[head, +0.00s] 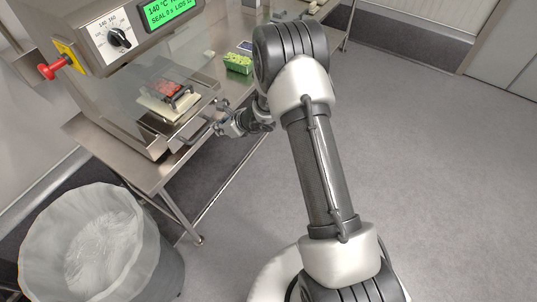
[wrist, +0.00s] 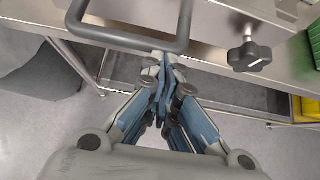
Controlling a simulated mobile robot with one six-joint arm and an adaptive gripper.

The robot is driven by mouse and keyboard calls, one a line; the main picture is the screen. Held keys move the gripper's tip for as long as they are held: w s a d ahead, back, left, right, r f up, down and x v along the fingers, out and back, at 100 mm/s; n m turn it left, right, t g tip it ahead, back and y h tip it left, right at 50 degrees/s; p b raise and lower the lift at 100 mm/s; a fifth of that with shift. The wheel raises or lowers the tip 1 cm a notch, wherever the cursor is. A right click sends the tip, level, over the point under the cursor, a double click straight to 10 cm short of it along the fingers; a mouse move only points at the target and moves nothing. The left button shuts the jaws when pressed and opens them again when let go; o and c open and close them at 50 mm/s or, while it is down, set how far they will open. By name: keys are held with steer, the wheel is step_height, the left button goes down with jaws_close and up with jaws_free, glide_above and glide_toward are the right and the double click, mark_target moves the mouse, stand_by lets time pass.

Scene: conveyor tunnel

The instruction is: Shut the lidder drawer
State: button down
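The lidder (head: 95,85) is a steel machine on a bench, with a dial and a green display. Its drawer (head: 168,113) shows at the lower front and holds a punnet of red contents (head: 172,90). I cannot tell exactly how far the drawer is out. A grey U-shaped handle (head: 194,137) sticks out from its front; it also shows at the top of the wrist view (wrist: 122,41). My gripper (head: 218,128) is at the handle. In the wrist view my gripper's fingers (wrist: 163,62) are together, tips at the handle's bar near its corner. Whether they touch it is unclear.
A bin with a clear liner (head: 90,245) stands below the bench at left. A green punnet (head: 238,63) sits on the bench beyond the lidder. A dark knob (wrist: 249,55) is right of the handle. The floor (head: 440,170) at right is clear.

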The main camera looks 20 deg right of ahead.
mark_target(210, 123)
steer(key=shift+w+a, duration=0.7)
steer(key=shift+w, duration=0.25)
steer(key=shift+w+a, duration=0.65)
steer(key=shift+w, duration=0.3)
